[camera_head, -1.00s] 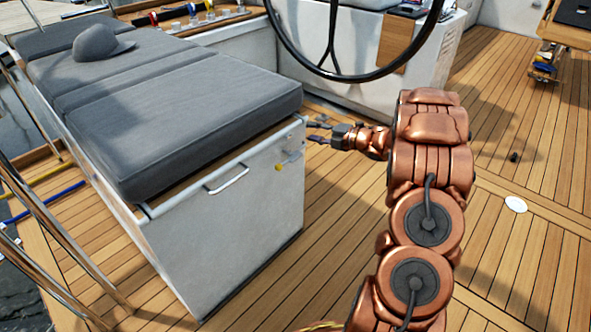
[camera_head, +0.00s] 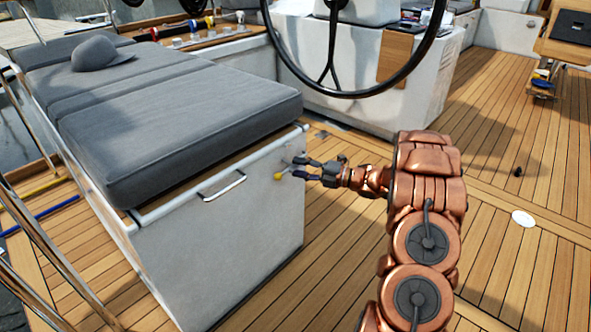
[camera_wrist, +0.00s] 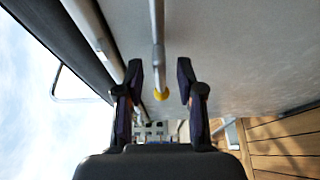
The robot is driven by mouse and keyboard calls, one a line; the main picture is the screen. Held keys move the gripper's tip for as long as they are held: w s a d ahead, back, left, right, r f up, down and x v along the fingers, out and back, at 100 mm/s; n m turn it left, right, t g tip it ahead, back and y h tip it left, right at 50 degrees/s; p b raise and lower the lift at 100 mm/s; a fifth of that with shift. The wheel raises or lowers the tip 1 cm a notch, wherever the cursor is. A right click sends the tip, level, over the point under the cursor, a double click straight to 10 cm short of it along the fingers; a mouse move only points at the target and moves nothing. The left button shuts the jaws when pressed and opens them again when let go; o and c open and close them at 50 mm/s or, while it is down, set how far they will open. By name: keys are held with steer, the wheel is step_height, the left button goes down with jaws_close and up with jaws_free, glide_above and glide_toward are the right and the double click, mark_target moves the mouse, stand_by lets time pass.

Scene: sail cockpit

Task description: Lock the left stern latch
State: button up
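The stern latch shows in the head view as a small metal fitting with a yellow tip (camera_head: 279,176), on the end face of a white locker (camera_head: 222,250) below its lid. In the wrist view it is a thin metal lever with a yellow tip (camera_wrist: 161,94). My gripper (camera_head: 298,167) is at the locker's right end, close to the latch. In the wrist view my gripper (camera_wrist: 159,70) is open, with the lever seen between its two dark fingers. The fingers look apart from the lever; whether either touches it I cannot tell.
A grey cushion (camera_head: 190,120) with a grey cap (camera_head: 100,50) lies on the locker. A metal handle (camera_head: 222,186) is left of the latch. The steering wheel (camera_head: 360,93) stands behind my gripper. Wooden deck (camera_head: 500,150) is open to the right.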

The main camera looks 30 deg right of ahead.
steer(key=shift+x, duration=0.95)
steer(key=shift+c, duration=0.3)
jaws_close()
steer(key=shift+d, duration=0.1)
